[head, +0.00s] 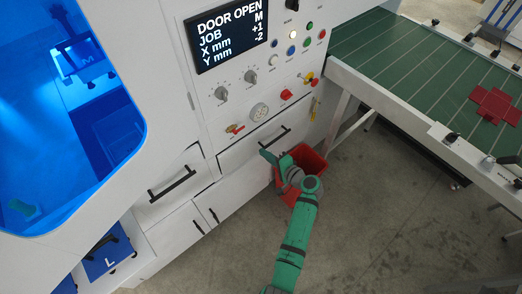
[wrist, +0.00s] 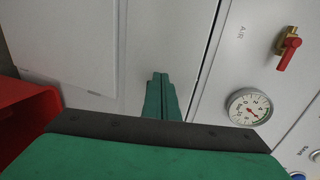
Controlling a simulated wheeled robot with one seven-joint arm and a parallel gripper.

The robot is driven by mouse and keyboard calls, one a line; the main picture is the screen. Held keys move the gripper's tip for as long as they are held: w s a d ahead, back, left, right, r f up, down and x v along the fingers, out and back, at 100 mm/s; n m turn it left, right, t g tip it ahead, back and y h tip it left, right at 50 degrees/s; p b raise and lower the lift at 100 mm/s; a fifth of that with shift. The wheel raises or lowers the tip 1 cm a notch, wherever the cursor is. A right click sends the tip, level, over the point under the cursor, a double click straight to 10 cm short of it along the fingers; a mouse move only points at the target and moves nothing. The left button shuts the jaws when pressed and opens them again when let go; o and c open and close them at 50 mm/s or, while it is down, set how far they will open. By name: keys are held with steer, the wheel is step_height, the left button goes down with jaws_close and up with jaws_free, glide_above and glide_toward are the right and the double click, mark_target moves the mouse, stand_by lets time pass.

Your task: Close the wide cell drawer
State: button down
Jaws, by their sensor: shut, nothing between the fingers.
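The wide drawer (head: 240,154) is a white front with a dark bar handle (head: 272,140), below the gauge and knobs of the white machine. How far it stands out is hard to tell. My gripper (head: 268,157) is green, shut and empty, in front of the right part of this drawer, just below its handle. In the wrist view my fingertips (wrist: 160,78) are together and point at a plain white panel (wrist: 165,35). Whether they touch it I cannot tell. The handle is not visible in the wrist view.
A second drawer with a dark handle (head: 172,185) is at the left, above cabinet doors (head: 185,228). A red bin (head: 308,160) stands behind my wrist. A pressure gauge (wrist: 249,107) and red valve (wrist: 288,48) are beside the panel. A green conveyor table (head: 400,50) is at the right; open floor lies before it.

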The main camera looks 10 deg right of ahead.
steer(key=shift+v, duration=4.85)
steer(key=s+a+f+g+h, duration=0.1)
steer(key=s+a+f+h, duration=0.3)
steer(key=s+a+f, duration=0.35)
steer(key=s+a+f+n+h, duration=0.1)
steer(key=s+f+n+h, duration=0.15)
steer(key=s, duration=1.05)
steer(key=s+a+r+n+t, duration=0.2)
steer(key=s+a+r+n, duration=0.1)
steer(key=s+r, duration=0.5)
steer(key=s+a+r+n+t+h, duration=0.1)
steer(key=s+r+n, duration=0.5)
steer(key=r, duration=0.9)
steer(key=s+a+t, duration=0.1)
steer(key=s+a, duration=0.1)
steer(key=s, duration=0.1)
steer(key=shift+a, duration=0.2)
